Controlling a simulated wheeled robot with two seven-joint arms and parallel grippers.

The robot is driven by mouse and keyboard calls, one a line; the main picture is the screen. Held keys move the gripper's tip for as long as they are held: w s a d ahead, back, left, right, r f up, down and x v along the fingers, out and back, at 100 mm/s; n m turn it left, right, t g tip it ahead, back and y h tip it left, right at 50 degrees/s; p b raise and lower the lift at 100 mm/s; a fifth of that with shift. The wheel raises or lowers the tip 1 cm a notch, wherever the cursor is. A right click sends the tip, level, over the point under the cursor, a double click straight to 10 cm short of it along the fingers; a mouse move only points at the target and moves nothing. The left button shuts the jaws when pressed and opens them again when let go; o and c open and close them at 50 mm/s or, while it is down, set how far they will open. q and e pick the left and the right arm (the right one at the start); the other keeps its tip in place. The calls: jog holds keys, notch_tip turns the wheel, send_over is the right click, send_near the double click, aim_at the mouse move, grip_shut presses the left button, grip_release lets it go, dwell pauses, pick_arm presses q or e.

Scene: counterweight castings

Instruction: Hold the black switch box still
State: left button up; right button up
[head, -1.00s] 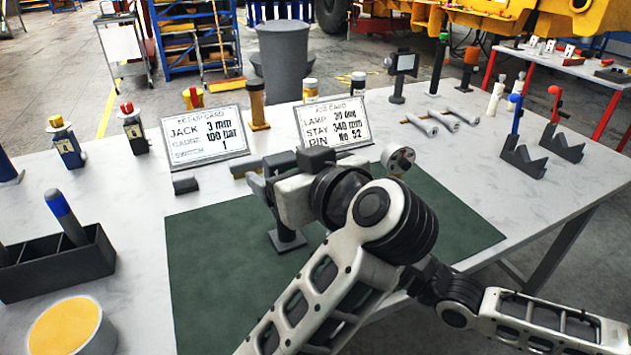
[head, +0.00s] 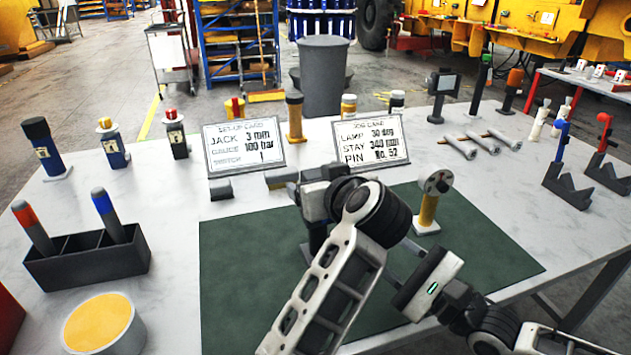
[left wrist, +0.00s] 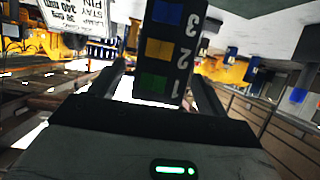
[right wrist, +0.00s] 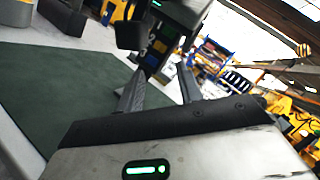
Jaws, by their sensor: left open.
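The black switch box, with green, yellow and blue patches numbered 1, 2, 3, fills the top middle of the left wrist view (left wrist: 165,50). In the head view my left arm hides most of it; a dark lower part (head: 316,235) shows over the green mat (head: 240,270). My left gripper (head: 310,195) is open, with its fingers (left wrist: 158,85) on either side of the box. Whether they touch it cannot be told. My right gripper (head: 395,275) is low over the mat, right of the box. Its fingers (right wrist: 160,92) are apart and empty, with the box beyond.
A round gauge on a yellow post (head: 428,208) stands close right of my left arm. Two cards (head: 243,145) (head: 370,138) stand behind the mat. A dark bin (head: 90,262) and a yellow-topped drum (head: 103,325) are at left. Grey V-blocks (head: 570,188) are at right.

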pick_arm(q)
jog(key=shift+x, duration=1.45)
